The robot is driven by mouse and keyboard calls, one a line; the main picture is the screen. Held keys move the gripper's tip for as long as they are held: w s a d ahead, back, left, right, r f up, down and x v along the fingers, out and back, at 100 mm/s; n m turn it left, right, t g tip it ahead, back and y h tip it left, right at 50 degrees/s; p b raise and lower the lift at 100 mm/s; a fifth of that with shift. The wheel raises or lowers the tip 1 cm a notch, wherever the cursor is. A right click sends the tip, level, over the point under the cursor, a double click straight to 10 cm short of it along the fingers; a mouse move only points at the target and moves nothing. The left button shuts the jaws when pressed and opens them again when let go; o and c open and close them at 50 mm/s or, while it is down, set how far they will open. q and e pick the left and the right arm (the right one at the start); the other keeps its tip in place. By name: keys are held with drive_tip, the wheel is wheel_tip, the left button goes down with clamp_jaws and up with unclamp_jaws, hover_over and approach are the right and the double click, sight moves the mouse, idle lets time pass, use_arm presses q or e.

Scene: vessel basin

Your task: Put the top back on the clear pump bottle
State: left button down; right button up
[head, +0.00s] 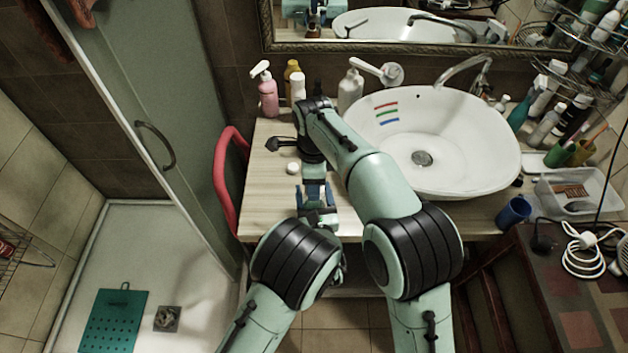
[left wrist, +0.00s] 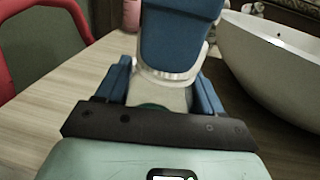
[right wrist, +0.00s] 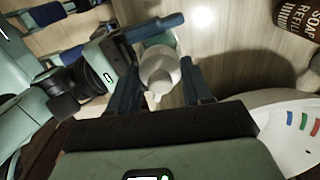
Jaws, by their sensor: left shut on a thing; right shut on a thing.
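In the left wrist view my left gripper (left wrist: 163,82) is shut on the clear pump bottle (left wrist: 165,97), whose pale, see-through body shows between the fingers. In the right wrist view my right gripper (right wrist: 157,65) is shut on the white pump top (right wrist: 160,72). A blue finger of my right gripper stands just above the bottle in the left wrist view, with a whitish rim under it. Whether top and bottle touch is hidden. In the head view both grippers meet over the counter's front left part, the right (head: 314,188) above the left (head: 318,208).
The wooden counter (head: 262,190) has free room left of my grippers, with a small white round thing (head: 293,168). A pink pump bottle (head: 268,95) and other bottles stand at the back. The white basin (head: 450,170) is to the right. A red bar (head: 222,180) stands left.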

drive_tip(key=m, duration=0.5)
drive_tip(key=shift+m, duration=0.3)
drive_tip(key=o, duration=1)
drive_tip(key=shift+r, duration=2.25)
drive_tip(key=shift+c, duration=0.3)
